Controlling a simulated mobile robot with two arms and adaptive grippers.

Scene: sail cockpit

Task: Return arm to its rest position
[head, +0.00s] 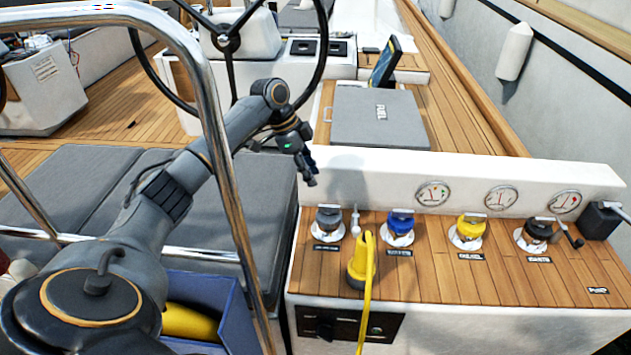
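My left arm comes in from the lower left, rises over the grey cushions and bends down at the wrist. My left gripper (311,180) hangs fingers down near the left end of the white instrument ledge, in front of the grey FUEL box. I see nothing held in it, but its small, dark fingers are too bunched to show whether they are open or shut. My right gripper is not in view. A yellow plug (361,262) with a yellow cable stands at the panel's front edge, apart from my gripper.
A chrome rail (222,165) curves up close to my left arm. The wooden panel (440,275) carries black, blue and yellow switches, with gauges behind. A steering wheel (229,40) stands behind my wrist. A blue bin (240,318) with something yellow sits below my arm.

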